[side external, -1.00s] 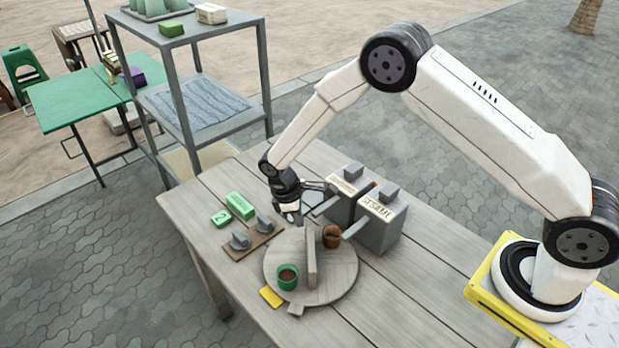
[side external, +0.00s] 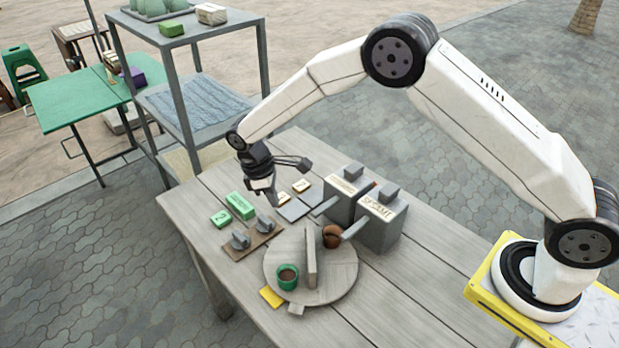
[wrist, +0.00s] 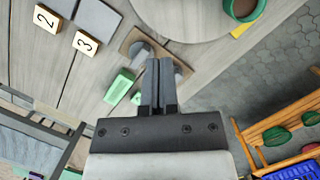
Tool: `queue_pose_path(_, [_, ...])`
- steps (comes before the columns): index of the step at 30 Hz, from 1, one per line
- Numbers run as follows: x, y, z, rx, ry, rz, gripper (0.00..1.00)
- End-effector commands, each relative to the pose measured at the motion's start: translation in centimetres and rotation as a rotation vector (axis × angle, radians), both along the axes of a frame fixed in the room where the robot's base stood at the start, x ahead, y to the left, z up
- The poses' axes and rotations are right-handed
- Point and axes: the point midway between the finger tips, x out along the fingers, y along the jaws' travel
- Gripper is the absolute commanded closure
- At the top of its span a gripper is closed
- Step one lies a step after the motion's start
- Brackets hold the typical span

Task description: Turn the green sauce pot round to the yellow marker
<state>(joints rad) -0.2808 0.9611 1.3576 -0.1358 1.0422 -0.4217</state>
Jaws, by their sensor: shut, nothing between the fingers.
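The green sauce pot (side external: 288,279) stands upright on the round wooden turntable (side external: 341,279), at its left front part. The yellow marker (side external: 271,297) lies flat on the table just outside the rim, close beside the pot. In the wrist view the pot (wrist: 243,10) is cut by the top edge, with the marker (wrist: 241,30) beside it. A brown pot (side external: 332,238) stands across the upright divider (side external: 311,262). My gripper (side external: 274,202) is shut and empty, raised behind the turntable and apart from it. Its fingers (wrist: 159,66) point toward the knob board in the wrist view.
A board with two grey knobs (side external: 253,241) and green blocks (side external: 240,205) lie left of the turntable. Grey dispensers, one marked SESAME (side external: 381,228), stand behind right, handles reaching toward it. Numbered tiles (wrist: 86,42) and grey pads (side external: 293,209) lie behind. A tab (side external: 296,309) sticks out at the front rim.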

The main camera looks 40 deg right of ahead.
Motion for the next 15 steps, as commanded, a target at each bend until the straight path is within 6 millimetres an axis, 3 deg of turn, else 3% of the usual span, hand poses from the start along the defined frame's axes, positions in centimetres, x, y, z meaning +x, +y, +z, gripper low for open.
queue_pose_path(6, [0.3,0.4,2.1,-0.001,-0.001,0.001,1.00])
queue_pose_path(15, [0.4,0.5,2.6,-0.001,0.002,0.002,1.00])
